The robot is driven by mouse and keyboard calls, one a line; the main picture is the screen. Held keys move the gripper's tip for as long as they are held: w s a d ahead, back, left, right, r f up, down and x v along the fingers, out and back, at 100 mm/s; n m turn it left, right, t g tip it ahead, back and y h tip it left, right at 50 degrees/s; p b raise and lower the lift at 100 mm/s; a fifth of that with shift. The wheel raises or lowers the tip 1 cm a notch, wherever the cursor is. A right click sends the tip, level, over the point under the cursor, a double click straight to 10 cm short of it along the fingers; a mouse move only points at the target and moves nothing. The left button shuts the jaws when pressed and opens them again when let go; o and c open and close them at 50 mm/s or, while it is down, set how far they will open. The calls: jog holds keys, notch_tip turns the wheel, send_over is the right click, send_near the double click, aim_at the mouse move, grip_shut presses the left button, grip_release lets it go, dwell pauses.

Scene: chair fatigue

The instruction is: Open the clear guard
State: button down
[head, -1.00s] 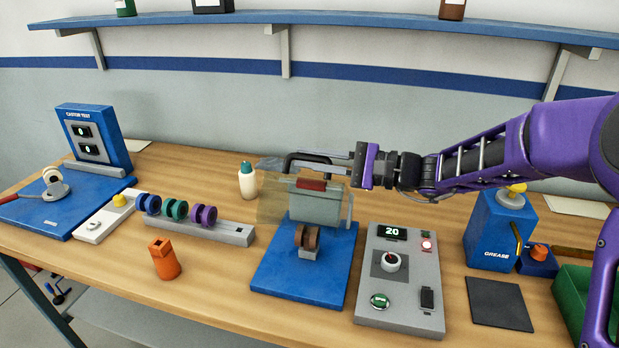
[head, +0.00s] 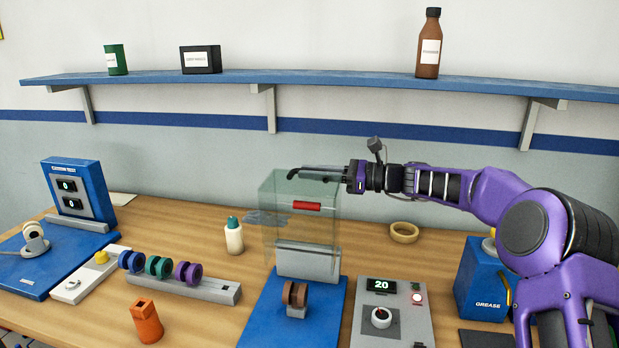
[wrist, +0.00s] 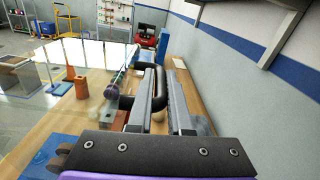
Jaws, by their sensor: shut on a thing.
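The clear guard (head: 283,230) is a see-through box raised above the blue base plate (head: 265,315), with a red label (head: 307,206) on its front and a black handle (head: 292,174) at its top. My gripper (head: 312,171) reaches in from the right at the guard's top edge and is shut on the handle. In the wrist view the black handle (wrist: 157,85) shows at the fingers (wrist: 163,68). The exact contact is partly hidden. A grey block (head: 308,262) and a brown roller (head: 295,294) stand on the base plate below the guard.
A control panel (head: 400,325) reading 20 stands right of the base plate. Left are a white bottle (head: 234,238), a rack (head: 205,287) of coloured wheels and an orange holder (head: 147,322). A tape ring (head: 404,232) lies behind the panel. A wall shelf (head: 350,85) runs above.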

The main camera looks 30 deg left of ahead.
jog(key=shift+w+a+f+m, duration=0.15)
jog(key=shift+w+f+m, duration=0.1)
jog(key=shift+w+m, duration=0.25)
jog(key=c, duration=1.1)
grip_release()
jog(key=shift+w, duration=0.1)
jog(key=v, duration=1.7)
jog(key=shift+w+r, duration=0.1)
